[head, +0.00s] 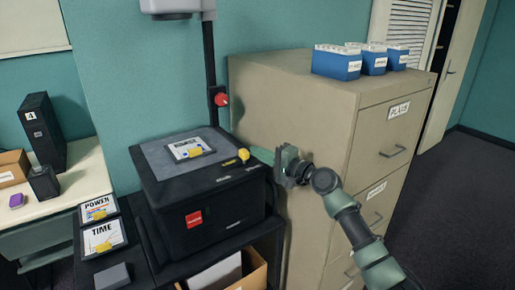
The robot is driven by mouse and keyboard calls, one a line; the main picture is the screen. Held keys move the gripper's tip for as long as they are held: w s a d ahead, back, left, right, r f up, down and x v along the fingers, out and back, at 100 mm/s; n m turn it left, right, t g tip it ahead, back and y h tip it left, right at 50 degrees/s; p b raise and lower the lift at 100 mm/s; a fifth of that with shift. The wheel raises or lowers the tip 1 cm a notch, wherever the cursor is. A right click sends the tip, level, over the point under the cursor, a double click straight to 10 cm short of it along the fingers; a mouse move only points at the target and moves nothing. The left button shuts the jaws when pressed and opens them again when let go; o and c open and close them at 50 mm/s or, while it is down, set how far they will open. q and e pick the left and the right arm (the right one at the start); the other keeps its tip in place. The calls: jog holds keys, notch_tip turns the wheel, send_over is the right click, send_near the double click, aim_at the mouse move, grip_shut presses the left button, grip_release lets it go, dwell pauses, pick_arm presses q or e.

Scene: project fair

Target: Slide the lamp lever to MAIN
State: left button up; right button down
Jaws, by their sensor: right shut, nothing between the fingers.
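A black overhead projector (215,213) stands on a dark cart, with a grey glass top holding a small labelled card (187,149). A yellow knob (243,155) sits at the right of its top. Small white markings run along the front edge, too small to read, so I cannot tell which part is the lamp lever or where MAIN is. My right gripper (284,165) is shut and empty, just beside the projector's right side, in front of the filing cabinet. I cannot tell whether it touches the projector. My left gripper is not in view.
A beige filing cabinet (290,110) stands close on the right, with blue boxes (338,64) on top. The projector's post has a red knob (222,99). POWER (97,208) and TIME (104,237) cards lie left. A cardboard box (250,277) is below.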

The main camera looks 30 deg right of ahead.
aim_at(236, 172)
jog(key=shift+a, duration=0.25)
jog(key=shift+f, duration=0.1)
jog(key=shift+a+p, duration=0.35)
jog(key=shift+p, duration=0.05)
jog(key=a+p, duration=0.4)
jog(key=a, duration=0.2)
jog(key=shift+s+a, duration=0.1)
jog(key=shift+a, duration=0.4)
jog(key=shift+f, duration=0.1)
